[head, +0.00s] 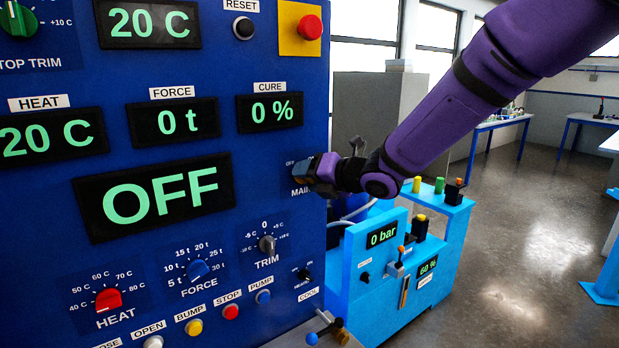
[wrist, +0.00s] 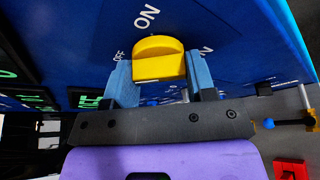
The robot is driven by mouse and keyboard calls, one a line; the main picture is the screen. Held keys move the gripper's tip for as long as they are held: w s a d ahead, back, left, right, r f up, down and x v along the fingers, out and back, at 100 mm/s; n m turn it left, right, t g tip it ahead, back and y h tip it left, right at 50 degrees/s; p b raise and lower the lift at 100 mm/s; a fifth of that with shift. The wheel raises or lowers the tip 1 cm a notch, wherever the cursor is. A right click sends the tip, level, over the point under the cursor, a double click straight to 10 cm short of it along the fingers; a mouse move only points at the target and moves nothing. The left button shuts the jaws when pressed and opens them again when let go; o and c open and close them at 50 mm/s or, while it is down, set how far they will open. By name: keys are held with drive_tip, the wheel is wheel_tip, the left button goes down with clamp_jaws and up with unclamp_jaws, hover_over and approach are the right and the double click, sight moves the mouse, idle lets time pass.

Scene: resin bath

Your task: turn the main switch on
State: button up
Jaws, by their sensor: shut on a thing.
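The main switch is a yellow knob (wrist: 158,60) on the blue panel (wrist: 225,45), seen close up in the wrist view. Its ON mark (wrist: 147,16) shows above the knob and its OFF mark (wrist: 119,55) to the upper left of it. I cannot tell which mark the knob points at. My gripper (head: 314,172) is at the right edge of the panel, its two blue fingers on either side of the knob, shut on it. In the head view my gripper hides the knob and part of its label. The large display (head: 155,196) reads OFF.
Other controls crowd the panel: a red heat knob (head: 108,299), a blue force knob (head: 197,270), a trim knob (head: 267,244) and a red button on a yellow plate (head: 309,27). A light-blue pump unit (head: 370,285) stands right of the panel. Open floor lies further right.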

drive_tip(key=shift+f+m+t+y, duration=0.1)
drive_tip(key=shift+m+t+y, duration=0.6)
drive_tip(key=shift+m, duration=2.1)
drive_tip(key=shift+r+m+t+y, duration=0.1)
drive_tip(key=shift+m+t+y, duration=0.6)
drive_tip(key=shift+m, duration=2.1)
drive_tip(key=shift+f+m+t+y, duration=0.1)
drive_tip(key=shift+m+t+y, duration=0.6)
drive_tip(key=shift+m, duration=2.1)
drive_tip(key=o, duration=0.9)
drive_tip(key=shift+o, duration=0.2)
drive_tip(key=shift+d, duration=0.1)
